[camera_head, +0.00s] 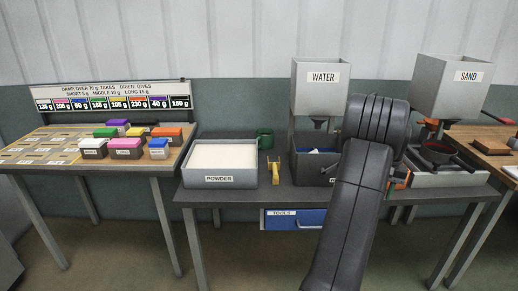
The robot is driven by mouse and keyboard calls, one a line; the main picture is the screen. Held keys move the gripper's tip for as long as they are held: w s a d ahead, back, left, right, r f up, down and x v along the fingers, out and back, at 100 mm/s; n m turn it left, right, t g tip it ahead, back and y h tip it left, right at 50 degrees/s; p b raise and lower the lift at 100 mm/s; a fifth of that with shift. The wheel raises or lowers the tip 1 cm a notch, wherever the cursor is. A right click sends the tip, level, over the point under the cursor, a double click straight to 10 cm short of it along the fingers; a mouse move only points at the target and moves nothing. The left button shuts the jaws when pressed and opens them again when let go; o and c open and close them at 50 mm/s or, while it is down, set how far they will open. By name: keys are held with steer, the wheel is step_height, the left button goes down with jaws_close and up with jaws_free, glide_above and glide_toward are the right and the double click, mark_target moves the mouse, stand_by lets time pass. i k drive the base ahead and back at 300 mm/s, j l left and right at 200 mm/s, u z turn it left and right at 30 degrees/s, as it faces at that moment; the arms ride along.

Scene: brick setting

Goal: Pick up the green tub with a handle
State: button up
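A white-filled powder box (219,180) stands before the tub. A yellow tool (275,170) lies to its right. A water hopper (320,90) and a sand hopper (455,88) stand farther right. Several colored blocks (125,147) sit on the left table (30,135).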

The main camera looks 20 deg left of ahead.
mark_target(264, 137)
steer(key=k+u, duration=0.15)
steer(key=u, duration=1.1)
steer(key=i+l+u, duration=0.1)
steer(key=i+l, duration=0.15)
steer(key=i+l+u, duration=0.1)
steer(key=i+l, duration=0.15)
steer(key=l, duration=0.2)
steer(key=i+l+u, duration=0.1)
steer(key=l, duration=0.25)
steer(key=i+l+u, duration=0.1)
steer(key=i+l, duration=0.45)
steer(key=l, duration=0.2)
steer(key=i+l, duration=0.15)
steer(key=l, duration=0.2)
